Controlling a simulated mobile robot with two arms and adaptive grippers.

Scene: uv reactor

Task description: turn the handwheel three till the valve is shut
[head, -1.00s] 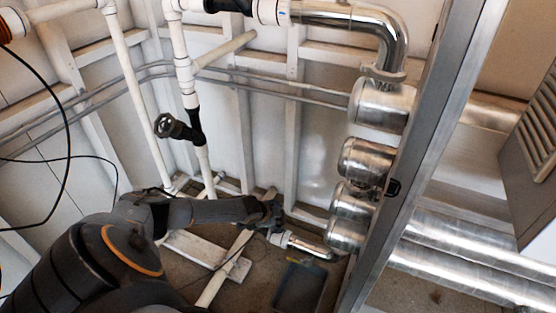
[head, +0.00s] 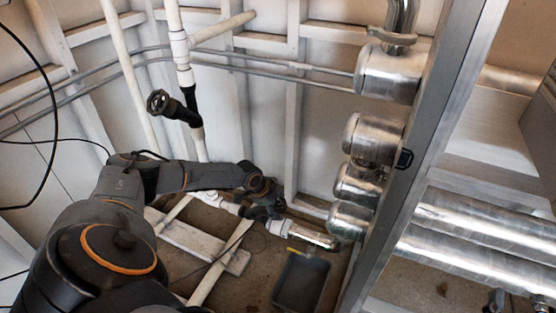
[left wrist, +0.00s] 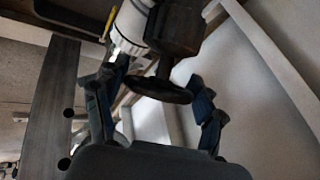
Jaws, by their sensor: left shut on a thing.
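My left gripper (head: 264,206) is low in the head view, at a valve on the white pipe (head: 285,228) near the floor. In the left wrist view, a dark round handwheel (left wrist: 160,90) lies between its two fingers, below a dark valve body (left wrist: 178,30) on a white pipe fitting (left wrist: 133,22). The gripper is shut on this handwheel. In the head view the arm and gripper hide most of this valve. No number shows on the wheel, and I cannot tell how far the valve is turned. My right gripper is not in view.
Another dark handwheel (head: 158,102) sits on the vertical white pipe (head: 180,60) above my arm. Shiny metal vessels (head: 352,220) and a grey upright post (head: 425,120) stand close on the right. A dark tray (head: 301,280) lies on the floor.

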